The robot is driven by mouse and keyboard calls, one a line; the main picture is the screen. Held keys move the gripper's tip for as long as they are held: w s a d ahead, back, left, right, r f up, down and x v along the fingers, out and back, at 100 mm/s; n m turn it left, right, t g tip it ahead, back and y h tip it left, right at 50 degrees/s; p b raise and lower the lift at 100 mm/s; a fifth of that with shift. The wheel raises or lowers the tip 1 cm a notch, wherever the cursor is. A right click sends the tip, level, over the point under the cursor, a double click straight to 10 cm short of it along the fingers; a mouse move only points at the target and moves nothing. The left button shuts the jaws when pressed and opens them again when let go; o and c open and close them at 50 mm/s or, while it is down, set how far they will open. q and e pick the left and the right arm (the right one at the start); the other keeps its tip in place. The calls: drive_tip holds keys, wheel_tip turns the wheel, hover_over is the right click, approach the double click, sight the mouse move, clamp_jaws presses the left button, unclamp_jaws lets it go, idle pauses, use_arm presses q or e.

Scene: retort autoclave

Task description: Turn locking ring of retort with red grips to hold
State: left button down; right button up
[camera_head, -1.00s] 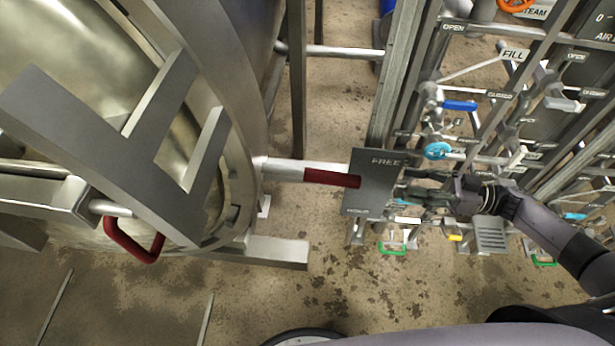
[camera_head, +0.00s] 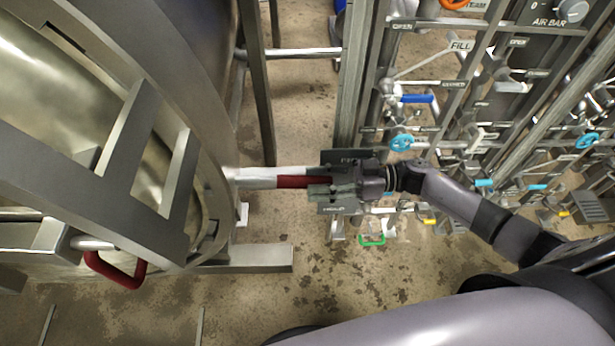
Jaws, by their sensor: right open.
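The retort's locking ring (camera_head: 214,165) is the curved metal rim at the left. A metal bar with a straight red grip (camera_head: 291,182) sticks out from it to the right. A U-shaped red grip (camera_head: 116,272) shows at the lower left. My left gripper is not in view.
A rack of pipes and valves stands at the right, with a blue lever (camera_head: 416,98) and a cyan wheel (camera_head: 401,142). A green handle (camera_head: 372,240) sits low near the plate. A metal foot (camera_head: 245,259) lies below the bar. Stained floor is open below it.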

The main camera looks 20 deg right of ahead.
drive_tip(key=shift+x, duration=1.3)
drive_tip(key=shift+c, duration=0.2)
clamp_jaws()
